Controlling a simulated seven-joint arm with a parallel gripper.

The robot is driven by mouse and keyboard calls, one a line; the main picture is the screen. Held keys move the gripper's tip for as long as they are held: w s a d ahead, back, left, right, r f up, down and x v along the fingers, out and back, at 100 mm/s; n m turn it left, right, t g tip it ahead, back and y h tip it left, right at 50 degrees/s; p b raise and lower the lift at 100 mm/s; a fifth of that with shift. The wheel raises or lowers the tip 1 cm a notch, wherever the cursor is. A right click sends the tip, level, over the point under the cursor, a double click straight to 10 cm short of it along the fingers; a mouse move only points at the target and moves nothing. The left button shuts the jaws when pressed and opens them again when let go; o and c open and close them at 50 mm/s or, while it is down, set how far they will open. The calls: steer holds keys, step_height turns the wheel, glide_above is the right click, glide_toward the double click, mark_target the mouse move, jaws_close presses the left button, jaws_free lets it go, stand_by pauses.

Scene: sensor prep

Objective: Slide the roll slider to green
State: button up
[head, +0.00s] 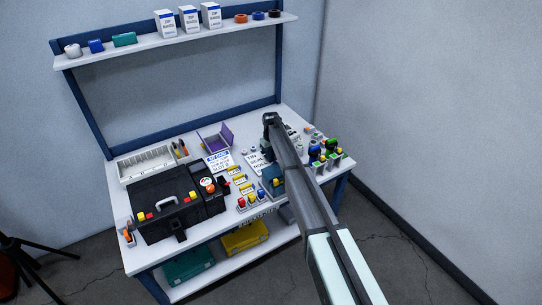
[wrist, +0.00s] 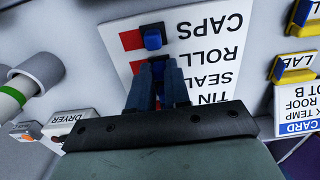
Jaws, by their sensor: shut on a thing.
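The white slider panel (wrist: 205,60) lies under my gripper, with the words CAPS, ROLL, SEAL and TIN upside down in the wrist view. The roll slider's small blue knob (wrist: 157,68) is between my fingertips, and a red patch (wrist: 138,66) shows just left of it. My gripper (wrist: 157,84) is shut on this knob; its fingers hide part of the slider's track. The caps slider's blue knob (wrist: 153,38) is in the row above, also beside a red patch. No green shows on these rows. In the head view the panel (head: 257,160) is partly covered by my arm.
A white-and-green cylinder (wrist: 25,85) and a box marked DRYER (wrist: 72,128) stand left of the panel. A black case (head: 165,214) fills the bench's front left. Small bottles (head: 325,150) stand at its right end.

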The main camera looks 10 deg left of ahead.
jaws_close()
steer(key=shift+w+d, duration=1.1)
steer(key=o, duration=0.6)
jaws_free()
steer(key=shift+o, duration=0.2)
steer(key=shift+r, duration=0.15)
step_height(320, 180, up, 14)
steer(key=shift+f, duration=0.2)
